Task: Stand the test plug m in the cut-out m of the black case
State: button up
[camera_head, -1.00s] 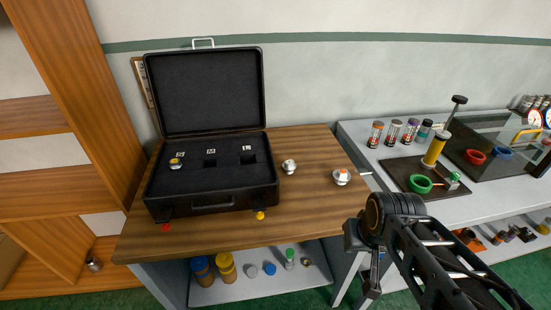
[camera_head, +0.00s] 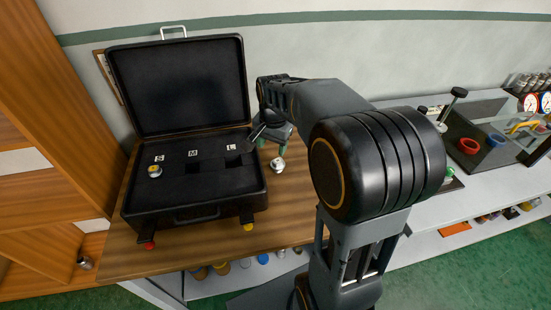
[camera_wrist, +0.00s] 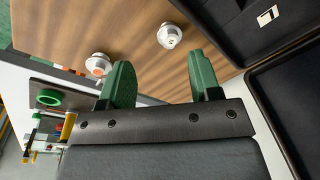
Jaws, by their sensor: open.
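The open black case (camera_head: 190,212) stands on the wooden table. Its insert has cut-outs labelled S, M and L. A yellow-topped plug (camera_head: 154,171) stands at S. The middle cut-out m (camera_head: 194,168) and the L cut-out look empty. A silver plug (camera_head: 277,164) stands on the table right of the case; it also shows in the wrist view (camera_wrist: 169,36). I cannot read which is m. My gripper (camera_wrist: 163,78) is open and empty above the table, by the case's right side.
The wooden table (camera_head: 112,250) has bare room around the plugs. The case's raised lid (camera_head: 180,85) stands behind its insert. A grey bench (camera_head: 480,175) to the right holds a red ring (camera_head: 468,146) and other gear.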

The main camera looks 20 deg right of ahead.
jog(key=w+d+f+m+g+p, duration=0.1)
jog(key=w+d+m+p, duration=0.1)
jog(key=w+d+m, duration=0.4)
send_over(278, 160)
jog(key=f, duration=0.4)
jog(key=f+p, duration=0.1)
jog(key=f, duration=0.2)
jog(key=shift+w+a+f, duration=0.1)
jog(key=shift+a+f, duration=0.1)
jog(key=shift+f, duration=0.2)
jog(key=shift+s+d+f+p, duration=0.1)
jog(key=shift+f+p, duration=0.3)
jog(key=shift+f, duration=1.25)
jog(key=shift+s+f+p, duration=0.1)
jog(key=shift+f+p, duration=0.25)
jog(key=shift+f, duration=1.3)
grip_shut()
